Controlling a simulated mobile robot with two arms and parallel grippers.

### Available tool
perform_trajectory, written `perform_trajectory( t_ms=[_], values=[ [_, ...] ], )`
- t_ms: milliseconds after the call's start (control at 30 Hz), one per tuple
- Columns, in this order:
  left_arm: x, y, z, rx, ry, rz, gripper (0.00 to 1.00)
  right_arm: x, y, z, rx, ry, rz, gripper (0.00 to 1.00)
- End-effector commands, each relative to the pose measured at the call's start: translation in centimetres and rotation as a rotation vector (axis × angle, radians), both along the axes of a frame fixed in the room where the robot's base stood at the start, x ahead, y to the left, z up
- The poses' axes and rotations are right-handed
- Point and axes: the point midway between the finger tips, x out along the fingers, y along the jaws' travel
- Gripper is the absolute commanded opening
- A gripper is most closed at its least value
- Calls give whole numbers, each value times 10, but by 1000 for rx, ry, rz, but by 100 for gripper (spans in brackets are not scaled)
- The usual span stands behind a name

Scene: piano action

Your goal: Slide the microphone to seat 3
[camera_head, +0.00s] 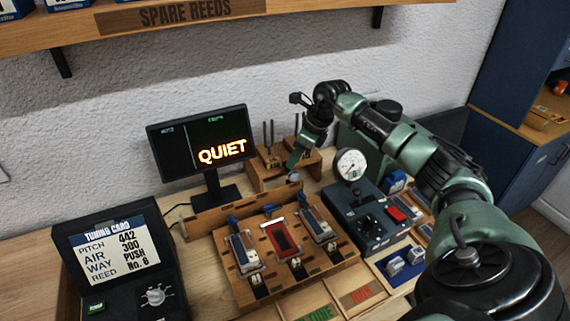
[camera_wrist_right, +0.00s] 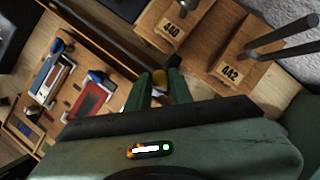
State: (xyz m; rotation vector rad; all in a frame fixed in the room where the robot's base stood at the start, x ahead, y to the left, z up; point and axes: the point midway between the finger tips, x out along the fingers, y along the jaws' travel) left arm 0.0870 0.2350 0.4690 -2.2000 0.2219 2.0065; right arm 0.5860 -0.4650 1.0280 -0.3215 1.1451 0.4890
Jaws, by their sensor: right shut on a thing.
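The microphone (camera_head: 294,178) appears as a small grey rounded head at the right end of the wooden rail (camera_head: 225,208), behind the reed bench. My right gripper (camera_head: 293,166) reaches down to it from above and is shut on it. In the right wrist view the gripper fingers (camera_wrist_right: 160,93) hold a small yellowish part (camera_wrist_right: 159,78) between them; most of it is hidden. The seat numbers on the rail cannot be read. My left gripper is not in view.
The reed bench (camera_head: 247,284) with several reeds and blue clamps stands in front of the rail. A monitor (camera_head: 178,150) reading QUIET stands behind it. Tuning forks on wooden blocks (camera_wrist_right: 172,28) stand close by the right gripper. A gauge box (camera_head: 352,218) stands at right.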

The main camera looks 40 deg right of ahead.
Motion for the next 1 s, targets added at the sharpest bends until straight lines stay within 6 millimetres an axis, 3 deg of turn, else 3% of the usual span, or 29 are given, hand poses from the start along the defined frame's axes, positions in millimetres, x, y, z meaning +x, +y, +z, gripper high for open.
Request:
perform_trajectory(
  t_ms=[200,233,300,667,1000],
  values=[
    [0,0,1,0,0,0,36,1,-5,4,-9,-7,-8,0],
    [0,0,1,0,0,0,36,1,-5,4,-9,-7,-8,29],
    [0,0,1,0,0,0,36,1,-5,3,-9,-6,-8,43],
    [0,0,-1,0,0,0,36,-1,-4,5,-6,-3,-4,43],
    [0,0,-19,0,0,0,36,-19,-17,53,-9,-5,-6,43]
  ],
)
